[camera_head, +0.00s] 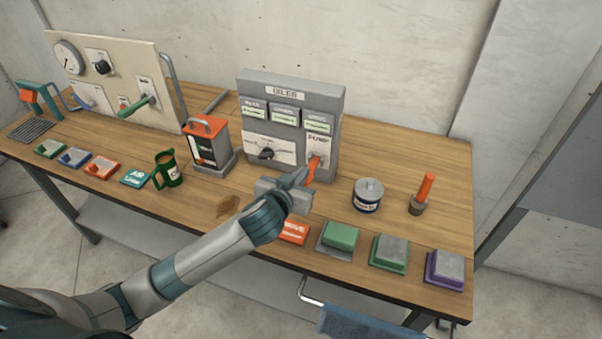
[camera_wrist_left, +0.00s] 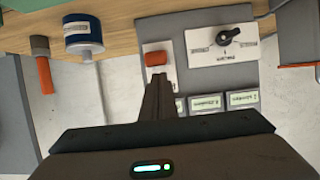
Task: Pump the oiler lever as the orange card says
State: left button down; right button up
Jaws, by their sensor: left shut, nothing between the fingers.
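The grey oiler box (camera_head: 290,90) stands at the back of the bench, with three small label windows and a black knob (camera_head: 266,153) below them. Its orange pump lever (camera_head: 316,164) sticks out at the lower right under the word PUMP. My left gripper (camera_head: 302,176) is shut and empty, its fingertips right by the lever. In the left wrist view, the lever's orange end (camera_wrist_left: 155,59) is just beyond the closed fingertips (camera_wrist_left: 158,76); I cannot tell whether they touch. An orange card (camera_head: 293,231) lies at the front edge, partly behind my arm; its text is unreadable. My right gripper is not visible.
A blue-and-white can (camera_head: 368,195) and an orange-handled tool (camera_head: 423,193) stand to the right. Green (camera_head: 340,236) and purple (camera_head: 444,269) blocks line the front edge. A green mug (camera_head: 167,170) and an orange-topped canister (camera_head: 208,144) stand left of the oiler.

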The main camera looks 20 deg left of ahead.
pick_arm(q)
jog(key=shift+f, duration=0.35)
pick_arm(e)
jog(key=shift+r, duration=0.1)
